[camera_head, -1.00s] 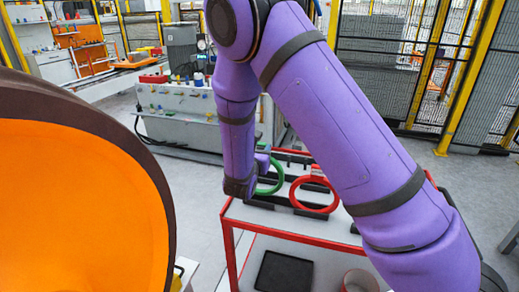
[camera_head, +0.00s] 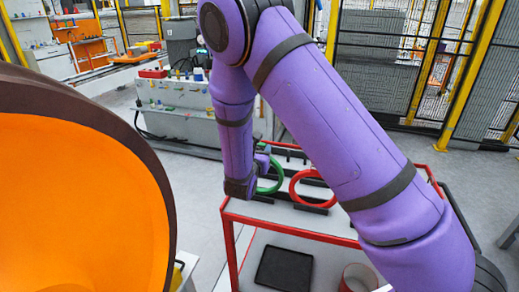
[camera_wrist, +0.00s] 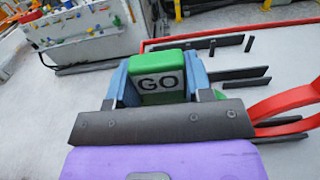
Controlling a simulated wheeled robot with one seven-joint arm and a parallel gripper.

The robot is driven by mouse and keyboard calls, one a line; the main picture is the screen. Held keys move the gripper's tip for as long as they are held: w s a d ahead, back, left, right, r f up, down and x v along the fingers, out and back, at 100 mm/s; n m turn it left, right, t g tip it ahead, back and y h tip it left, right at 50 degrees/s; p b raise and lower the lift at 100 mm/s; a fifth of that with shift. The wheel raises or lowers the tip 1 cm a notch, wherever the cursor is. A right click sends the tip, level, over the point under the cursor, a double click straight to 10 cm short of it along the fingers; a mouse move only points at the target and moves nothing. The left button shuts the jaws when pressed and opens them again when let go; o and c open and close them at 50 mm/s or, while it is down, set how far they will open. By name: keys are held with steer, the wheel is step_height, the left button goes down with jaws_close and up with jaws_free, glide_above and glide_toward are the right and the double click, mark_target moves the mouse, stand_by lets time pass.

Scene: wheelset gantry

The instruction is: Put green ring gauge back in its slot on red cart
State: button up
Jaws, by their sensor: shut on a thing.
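The green ring gauge (camera_head: 277,177) is held upright over the top of the red cart (camera_head: 232,217), left of a red ring gauge (camera_head: 296,188). In the wrist view, my gripper (camera_wrist: 158,78) is shut on the green ring gauge's block (camera_wrist: 156,62), which is marked GO, with one blue-grey finger on each side. In the head view my arm hides part of the gripper and ring. I cannot tell whether the ring touches the cart. Black slot bars (camera_wrist: 238,76) lie to the right of the gripper in the wrist view.
The red ring gauge (camera_wrist: 285,104) stands close on the right. A red rim edges the cart top. The lower shelf holds a black tray (camera_head: 284,268) and a red-rimmed round container (camera_head: 359,278). A large orange part (camera_head: 80,200) fills the left side.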

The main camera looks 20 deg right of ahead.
steer(key=shift+f, duration=1.35)
steer(key=o, duration=1)
steer(key=shift+o, duration=0.2)
steer(key=v, duration=1)
steer(key=shift+s+a, duration=0.25)
steer(key=shift+s, duration=0.1)
steer(key=s+d+r+m+g+h, duration=0.1)
steer(key=s+d+r+m+g, duration=0.5)
steer(key=d+r+m+g, duration=0.15)
steer(key=s+d+r+m+g, duration=0.6)
steer(key=d+r+m, duration=0.2)
steer(key=r+m, duration=0.1)
steer(key=s+a+r+m+t+y, duration=0.1)
steer(key=s+r+m+t+y, duration=0.1)
steer(key=s+r+m+y, duration=0.3)
steer(key=s+a+r+m+t+y, duration=0.1)
steer(key=s+r+m+t+y, duration=0.1)
steer(key=s+r+m+y, duration=0.4)
steer(key=s+m, duration=0.1)
steer(key=s, duration=0.4)
steer(key=shift+s+a+r, duration=0.25)
steer(key=shift+s+r, duration=0.05)
steer(key=shift+r, duration=0.05)
